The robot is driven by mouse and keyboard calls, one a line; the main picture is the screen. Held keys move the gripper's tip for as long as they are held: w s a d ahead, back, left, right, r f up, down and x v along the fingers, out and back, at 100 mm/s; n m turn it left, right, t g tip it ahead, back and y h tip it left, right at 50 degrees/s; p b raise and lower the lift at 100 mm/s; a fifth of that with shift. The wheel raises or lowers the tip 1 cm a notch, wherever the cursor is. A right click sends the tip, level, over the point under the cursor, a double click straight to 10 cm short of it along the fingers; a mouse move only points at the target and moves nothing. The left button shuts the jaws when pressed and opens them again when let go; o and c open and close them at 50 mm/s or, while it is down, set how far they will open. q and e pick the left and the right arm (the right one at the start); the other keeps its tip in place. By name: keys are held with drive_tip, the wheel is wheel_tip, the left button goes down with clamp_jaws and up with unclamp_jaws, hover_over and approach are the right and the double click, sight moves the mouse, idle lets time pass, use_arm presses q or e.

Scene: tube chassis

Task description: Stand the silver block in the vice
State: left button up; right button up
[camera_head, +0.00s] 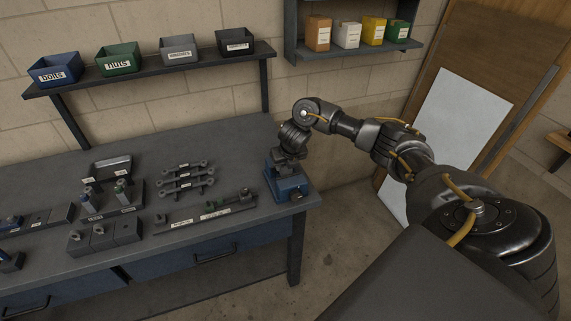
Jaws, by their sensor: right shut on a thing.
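My right gripper (287,156) points down just above the blue vice (289,184) at the right end of the grey bench. It is shut on the silver block, which is mostly hidden by the gripper and too dark and small to make out clearly. I cannot tell whether the block touches the vice jaws. My left gripper is not in view.
The bench (235,150) holds labelled racks, a row of dark blocks (103,236), several linked metal parts (186,176) and a long strip (205,213) left of the vice. A shelf with labelled bins (119,58) stands behind. Bench top behind the vice is clear.

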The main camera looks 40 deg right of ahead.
drive_tip(key=shift+f+b, duration=0.3)
drive_tip(key=shift+f, duration=0.15)
drive_tip(key=o, duration=1.2)
drive_tip(key=p+v, duration=0.3)
drive_tip(key=v, duration=0.8)
drive_tip(key=shift+w, duration=0.15)
